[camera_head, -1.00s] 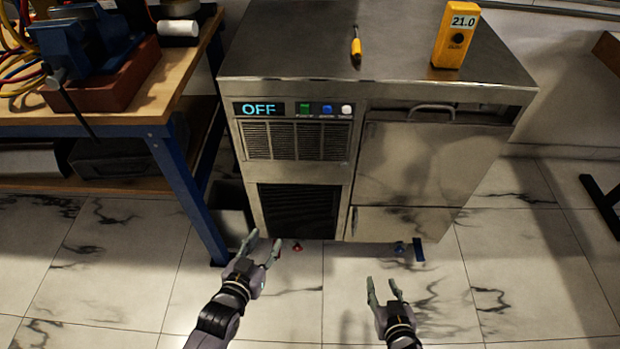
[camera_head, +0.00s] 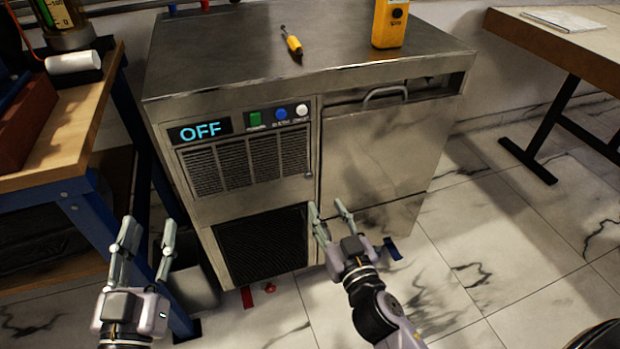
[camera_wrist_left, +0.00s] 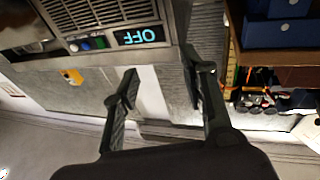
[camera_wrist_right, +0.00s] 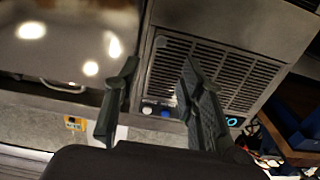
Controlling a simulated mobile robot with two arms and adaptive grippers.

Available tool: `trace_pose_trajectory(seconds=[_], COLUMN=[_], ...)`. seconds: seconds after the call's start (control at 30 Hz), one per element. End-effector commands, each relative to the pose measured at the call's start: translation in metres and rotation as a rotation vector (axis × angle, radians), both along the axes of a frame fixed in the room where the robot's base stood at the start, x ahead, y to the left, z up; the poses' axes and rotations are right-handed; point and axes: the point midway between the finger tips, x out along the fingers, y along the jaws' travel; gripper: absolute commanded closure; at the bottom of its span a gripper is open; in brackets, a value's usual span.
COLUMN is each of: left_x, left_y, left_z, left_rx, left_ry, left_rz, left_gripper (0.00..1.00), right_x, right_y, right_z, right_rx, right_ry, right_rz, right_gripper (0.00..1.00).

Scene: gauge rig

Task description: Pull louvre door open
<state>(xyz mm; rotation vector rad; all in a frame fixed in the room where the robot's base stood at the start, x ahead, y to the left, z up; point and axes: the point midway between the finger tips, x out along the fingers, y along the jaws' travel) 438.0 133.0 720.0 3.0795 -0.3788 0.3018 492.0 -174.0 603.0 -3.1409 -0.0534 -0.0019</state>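The louvre door (camera_head: 245,165) is the slatted panel on the upper left front of a steel machine, below its OFF display (camera_head: 200,131). It looks closed, flush with the front. A small dark catch (camera_head: 308,175) shows at its right edge. My right gripper (camera_head: 327,208) is open and empty, below and right of the louvre door, in front of the machine. In the right wrist view the louvres (camera_wrist_right: 230,75) show beyond its fingers. My left gripper (camera_head: 147,232) is open and empty, low and left of the machine. The left wrist view shows the louvres (camera_wrist_left: 100,12) at the top.
A workbench (camera_head: 75,130) with a blue leg stands close on the left, near my left gripper. A grey bin (camera_head: 193,285) sits beneath its edge.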

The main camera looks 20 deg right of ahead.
Motion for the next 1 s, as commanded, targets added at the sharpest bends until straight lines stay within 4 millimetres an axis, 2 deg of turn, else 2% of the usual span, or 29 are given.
trace_pose_trajectory(seconds=[0.03,0.3,0.5,0.7,1.0], left_x=[0.0,-0.001,-0.003,-0.004,-0.005], left_y=[0.0,0.0,-0.001,-0.002,-0.002], left_z=[0.0,0.002,0.013,0.019,0.02], left_rx=[0.0,-0.005,-0.021,-0.029,-0.031], left_ry=[0.002,-0.019,-0.079,-0.109,-0.115], left_rz=[0.0,-0.001,-0.005,-0.006,-0.006], left_gripper=[0.6,0.6,0.6,0.6,0.6], right_x=[0.011,0.065,0.094,0.107,0.108], right_y=[0.001,0.002,0.004,0.004,0.004], right_z=[0.001,0.0,-0.001,-0.001,-0.001], right_rx=[-0.003,-0.004,-0.002,-0.001,0.0], right_ry=[-0.004,-0.002,0.0,0.001,0.002], right_rz=[0.002,0.001,0.001,0.0,0.0], right_gripper=[0.63,0.63,0.63,0.63,0.64])
